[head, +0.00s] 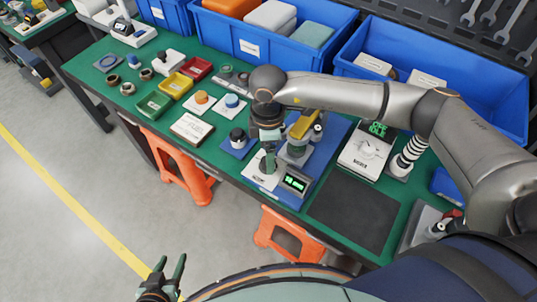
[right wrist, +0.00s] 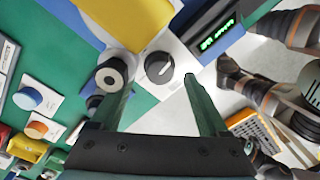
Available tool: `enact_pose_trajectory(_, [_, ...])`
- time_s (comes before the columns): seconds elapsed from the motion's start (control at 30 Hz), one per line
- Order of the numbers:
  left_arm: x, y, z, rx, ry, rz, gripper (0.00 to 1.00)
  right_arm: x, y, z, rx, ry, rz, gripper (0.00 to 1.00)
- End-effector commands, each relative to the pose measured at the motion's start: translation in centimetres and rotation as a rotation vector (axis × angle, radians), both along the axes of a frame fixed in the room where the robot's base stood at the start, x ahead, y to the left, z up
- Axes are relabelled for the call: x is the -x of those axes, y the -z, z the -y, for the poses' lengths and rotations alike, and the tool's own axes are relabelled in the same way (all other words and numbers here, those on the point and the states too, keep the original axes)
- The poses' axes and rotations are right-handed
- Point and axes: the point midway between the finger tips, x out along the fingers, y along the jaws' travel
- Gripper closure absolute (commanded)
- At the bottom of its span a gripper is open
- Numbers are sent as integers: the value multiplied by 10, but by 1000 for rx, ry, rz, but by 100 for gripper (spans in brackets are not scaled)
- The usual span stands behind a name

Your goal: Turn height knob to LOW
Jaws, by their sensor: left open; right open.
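A dark round knob (right wrist: 159,67) with a pale pointer line sits on a pale panel in the right wrist view. The pointer slants; I cannot read any label around it. My right gripper (right wrist: 158,82) is open, with a green finger on either side just below the knob in the picture; I cannot tell whether they touch it. In the head view my right gripper (head: 268,163) points down over the pale front of the test device, hiding the knob. The device's green-lit display (head: 294,183) is beside it. My left gripper (head: 167,272) is open and empty, low over the floor.
A black-topped round part (right wrist: 111,76) stands close left of the knob. A yellow part (head: 303,125) is on the device. A white instrument (head: 367,150) with its own knob stands to the right. A dark mat (head: 352,213) lies clear in front. Blue bins (head: 270,45) line the back.

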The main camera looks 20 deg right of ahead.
Motion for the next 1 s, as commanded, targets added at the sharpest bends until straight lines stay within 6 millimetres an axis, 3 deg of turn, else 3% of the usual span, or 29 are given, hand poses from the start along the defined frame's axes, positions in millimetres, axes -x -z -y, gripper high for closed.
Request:
enact_pose_trajectory(0.2, [0, -1, 0, 0, 1, -1, 50, 1, 18, 0, 0, -1, 0, 22])
enact_pose_trajectory(0.5, [0, -1, 0, 0, 1, -1, 50, 1, 20, 0, 0, -1, 0, 22])
enact_pose_trajectory(1.0, [1, -1, 1, 1, 2, -1, 50, 1, 20, 0, 0, -1, 0, 78])
